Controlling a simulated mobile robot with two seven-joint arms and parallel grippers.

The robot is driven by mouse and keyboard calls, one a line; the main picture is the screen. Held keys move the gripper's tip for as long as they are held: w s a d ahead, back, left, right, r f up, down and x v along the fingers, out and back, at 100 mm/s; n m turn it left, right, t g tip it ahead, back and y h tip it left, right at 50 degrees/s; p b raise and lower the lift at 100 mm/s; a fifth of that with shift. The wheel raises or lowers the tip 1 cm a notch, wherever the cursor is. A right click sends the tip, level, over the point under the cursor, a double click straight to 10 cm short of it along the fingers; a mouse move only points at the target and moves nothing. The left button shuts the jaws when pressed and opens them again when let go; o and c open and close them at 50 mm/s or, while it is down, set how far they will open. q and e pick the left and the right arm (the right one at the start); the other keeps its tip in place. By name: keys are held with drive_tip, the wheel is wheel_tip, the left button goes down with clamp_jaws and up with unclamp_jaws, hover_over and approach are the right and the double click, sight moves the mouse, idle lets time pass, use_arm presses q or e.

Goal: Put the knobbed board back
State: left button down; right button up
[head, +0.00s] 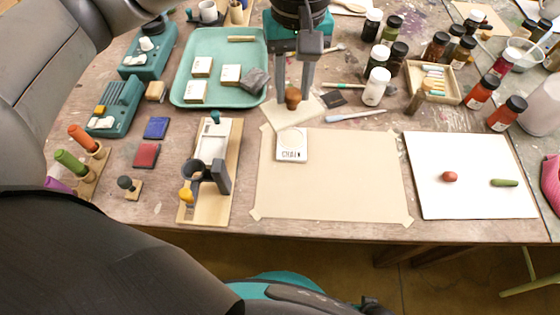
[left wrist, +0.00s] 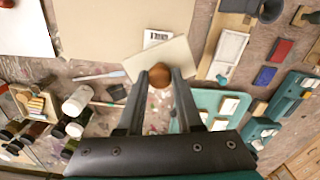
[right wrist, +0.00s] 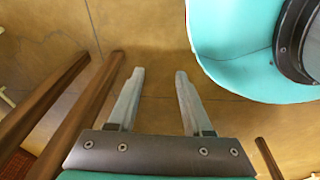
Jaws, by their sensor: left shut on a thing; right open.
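The knobbed board is a thin cream board (head: 283,116) with a round brown knob (head: 292,98). My left gripper (head: 293,90) is shut on the knob from above. In the left wrist view the knob (left wrist: 160,76) is between the fingertips (left wrist: 159,72), with the board (left wrist: 168,58) turned at a slant. The board is by the far edge of the beige sheet (head: 330,185), just behind a small white scale (head: 291,155). I cannot tell whether it touches the table. My right gripper (right wrist: 157,78) is open and empty above the floor.
A green tray (head: 218,42) with white blocks is left of the board. A wooden stand (head: 215,205) is at the front left. Bottles, including a white-lidded one (head: 375,88), and a brush (head: 355,116) are to the right. The beige sheet is mostly clear.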

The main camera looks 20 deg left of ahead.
use_arm(q)
drive_tip(key=s+d+r+m+p, duration=0.3)
drive_tip(key=s+r+m+p, duration=0.3)
drive_tip(key=s+r+p, duration=0.25)
use_arm(e)
drive_tip(key=s+r+g, duration=0.1)
drive_tip(key=s+r, duration=0.4)
drive_tip(key=s, duration=0.6)
use_arm(q)
drive_tip(key=f+b, duration=0.1)
drive_tip(key=f, duration=0.5)
drive_tip(key=f+b, duration=0.1)
drive_tip(key=f, duration=0.6)
drive_tip(key=f+b, duration=0.1)
drive_tip(key=f, duration=0.6)
drive_tip(key=shift+w+a, duration=0.3)
drive_tip(key=shift+w, duration=0.05)
drive_tip(key=shift+f, duration=0.2)
drive_tip(key=shift+b, duration=0.3)
use_arm(e)
drive_tip(key=f, duration=0.1)
drive_tip(key=w+d+f, duration=0.1)
drive_tip(key=d+f, duration=0.1)
drive_tip(key=shift+w+d+f, duration=0.15)
drive_tip(key=shift+w+f, duration=0.15)
drive_tip(key=shift+w, duration=0.05)
